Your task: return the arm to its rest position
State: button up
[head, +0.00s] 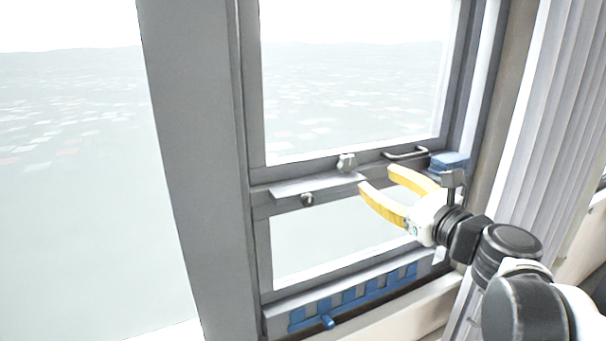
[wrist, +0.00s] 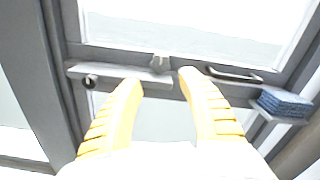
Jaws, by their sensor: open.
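My gripper (head: 378,188) has two yellow fingers and is open and empty, raised in front of the window. In the head view my arm reaches in from the lower right. In the wrist view the two fingers of my gripper (wrist: 160,82) stand apart and point toward the window's middle rail, with nothing between them. A grey knob (head: 346,162) sits on that rail, beyond the fingertips. It also shows in the wrist view (wrist: 160,64).
The grey window frame (head: 190,130) stands close ahead. A small ledge (head: 300,188), a handle (head: 405,154) and a blue block (head: 450,161) are along the rail. A blue-patterned strip (head: 350,297) with a blue peg lies below. Pale curtains (head: 550,120) hang at right.

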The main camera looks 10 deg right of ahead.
jog(key=s+a+f+n+g+b, duration=0.25)
jog(key=f+n+b, duration=0.3)
jog(key=f, duration=0.45)
jog(key=s+a+f+n+g+b, duration=0.25)
jog(key=f+n+b, duration=0.35)
jog(key=f, duration=0.5)
jog(key=s+a+f+n+g+b, duration=0.2)
jog(key=s+a+f+n+b, duration=0.15)
jog(key=f+b, duration=0.55)
jog(key=s+d+f+n+g+h+b, duration=0.1)
jog(key=s+f+n+h+b, duration=0.1)
jog(key=f, duration=0.7)
jog(key=s+d+f+n+g+h+b, duration=0.1)
jog(key=s+d+f+n+b, duration=0.1)
jog(key=s+f+n+b, duration=0.2)
jog(key=s+d+f+n+g+h+b, duration=0.1)
jog(key=s+f+n+b, duration=0.3)
jog(key=f, duration=0.9)
jog(key=d+n+h+b, duration=0.1)
jog(key=n+b, duration=0.2)
jog(key=b, duration=0.2)
jog(key=shift+f+n+h, duration=0.3)
jog(key=shift+f, duration=0.05)
jog(key=shift+w, duration=0.1)
